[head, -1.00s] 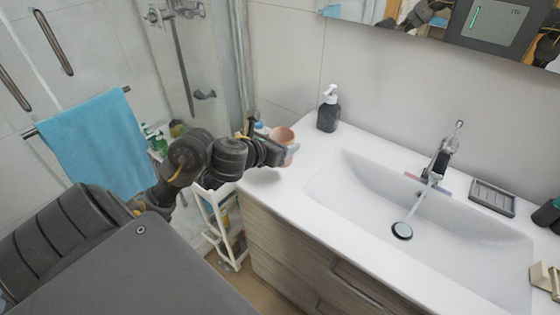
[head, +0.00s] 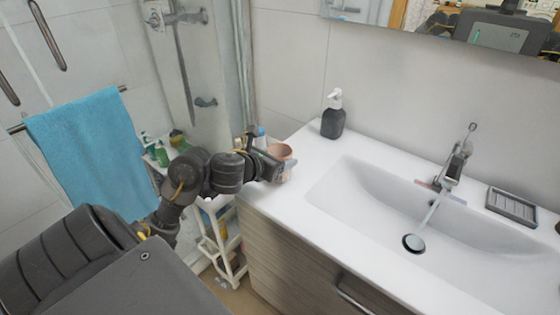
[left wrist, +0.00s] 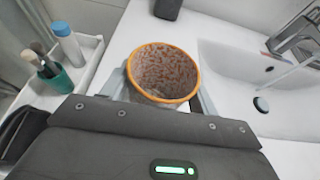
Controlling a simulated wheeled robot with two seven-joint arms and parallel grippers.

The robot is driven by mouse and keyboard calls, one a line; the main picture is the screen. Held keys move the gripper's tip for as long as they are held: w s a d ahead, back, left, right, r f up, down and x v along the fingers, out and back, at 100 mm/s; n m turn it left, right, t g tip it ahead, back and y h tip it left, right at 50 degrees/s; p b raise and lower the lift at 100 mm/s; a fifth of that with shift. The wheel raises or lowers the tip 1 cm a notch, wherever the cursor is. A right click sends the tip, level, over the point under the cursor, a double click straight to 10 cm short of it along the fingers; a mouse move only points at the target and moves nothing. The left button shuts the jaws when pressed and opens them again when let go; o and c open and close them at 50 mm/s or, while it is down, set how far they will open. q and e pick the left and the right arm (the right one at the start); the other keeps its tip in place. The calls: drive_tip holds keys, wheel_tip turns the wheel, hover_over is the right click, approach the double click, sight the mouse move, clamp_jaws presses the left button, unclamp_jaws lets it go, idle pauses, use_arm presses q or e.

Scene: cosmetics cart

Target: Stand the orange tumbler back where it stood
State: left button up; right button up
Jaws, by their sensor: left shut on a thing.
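The orange tumbler (head: 280,152) is upright at the left end of the white counter (head: 275,200). My left gripper (head: 280,169) is shut on it, with its fingers on either side. In the left wrist view the tumbler (left wrist: 163,72) shows its open orange rim and a speckled inside, between the pale fingers of my left gripper (left wrist: 165,93). Its base is hidden, so I cannot tell whether it touches the counter. My right gripper is not in view.
A white cart (head: 222,240) stands left of the counter. Its white top tray (left wrist: 88,72) holds a teal cup (left wrist: 55,78) with brushes and a blue-capped bottle (left wrist: 68,44). A dark soap dispenser (head: 333,118) stands behind the tumbler. The sink (head: 380,205) is to the right.

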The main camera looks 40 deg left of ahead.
use_arm(q)
drive_tip(key=shift+f, duration=0.15)
drive_tip(key=o, duration=1.1)
drive_tip(key=shift+r, duration=0.3)
drive_tip(key=p+v, duration=1)
drive_tip(key=v, duration=0.2)
drive_tip(key=shift+f+p, duration=0.1)
drive_tip(key=shift+p, duration=0.3)
